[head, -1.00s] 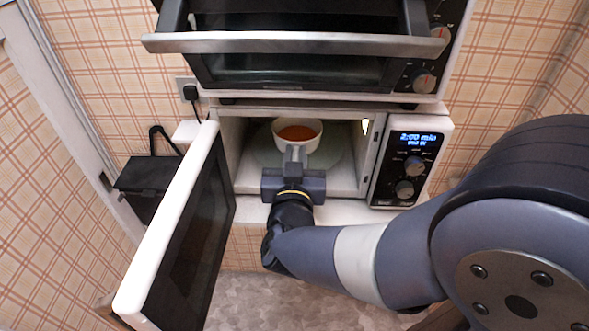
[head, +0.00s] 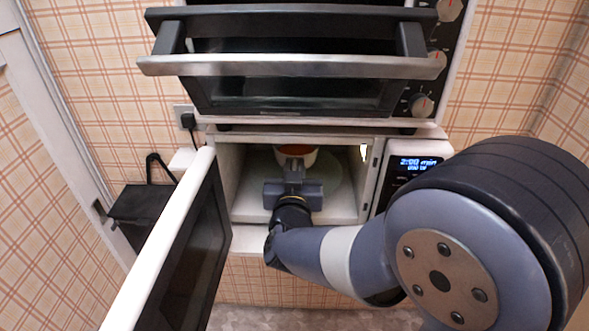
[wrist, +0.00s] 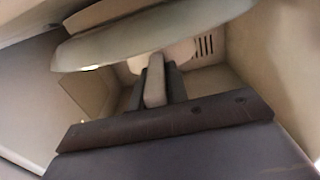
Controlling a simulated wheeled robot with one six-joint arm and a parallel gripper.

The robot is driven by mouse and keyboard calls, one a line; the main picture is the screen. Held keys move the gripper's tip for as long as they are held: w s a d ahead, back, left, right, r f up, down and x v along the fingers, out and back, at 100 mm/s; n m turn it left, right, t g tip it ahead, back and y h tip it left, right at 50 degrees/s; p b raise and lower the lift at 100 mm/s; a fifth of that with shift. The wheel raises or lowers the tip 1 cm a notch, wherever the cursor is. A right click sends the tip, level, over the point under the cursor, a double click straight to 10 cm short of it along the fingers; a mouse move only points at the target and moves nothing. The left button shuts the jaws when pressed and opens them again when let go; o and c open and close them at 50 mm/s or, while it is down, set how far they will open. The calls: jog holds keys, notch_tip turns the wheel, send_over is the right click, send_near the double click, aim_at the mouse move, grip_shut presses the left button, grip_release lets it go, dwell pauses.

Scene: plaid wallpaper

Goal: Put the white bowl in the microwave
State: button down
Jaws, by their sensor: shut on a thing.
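The white bowl (head: 309,158), with orange-brown contents, is inside the open microwave (head: 238,135), above or on the glass turntable (head: 338,190). Contact with the turntable is not clear. The upper opening edge cuts off the bowl's far rim in the head view. My gripper (head: 295,166) reaches through the opening and is shut on the near side of the bowl. In the wrist view, the fingers (wrist: 155,78) meet the pale bowl (wrist: 181,52), with the turntable (wrist: 150,35) across the top.
The microwave door (head: 180,240) stands open at left. A toaster oven (head: 300,105) with its door partly lowered sits on top. The lit control panel (head: 415,170) is right of the opening. A black box (head: 138,205) stands at left. Cavity walls are close around my gripper.

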jog(key=shift+f+b, duration=0.4)
jog(key=shift+b, duration=0.05)
dwell(0.5)
jog(key=c, duration=1.3)
grip_release()
jog(key=shift+s, duration=0.1)
jog(key=s, duration=1)
jog(key=shift+s+a+b, duration=0.15)
jog(key=shift+s+b, duration=0.2)
jog(key=shift+w, duration=0.1)
jog(key=w, duration=0.5)
jog(key=w+p, duration=0.1)
jog(key=w, duration=0.4)
jog(key=shift+w+d, duration=0.2)
jog(key=shift+w, duration=0.05)
jog(key=shift+w+r, duration=0.1)
jog(key=shift+w, duration=0.05)
jog(key=shift+r, duration=0.1)
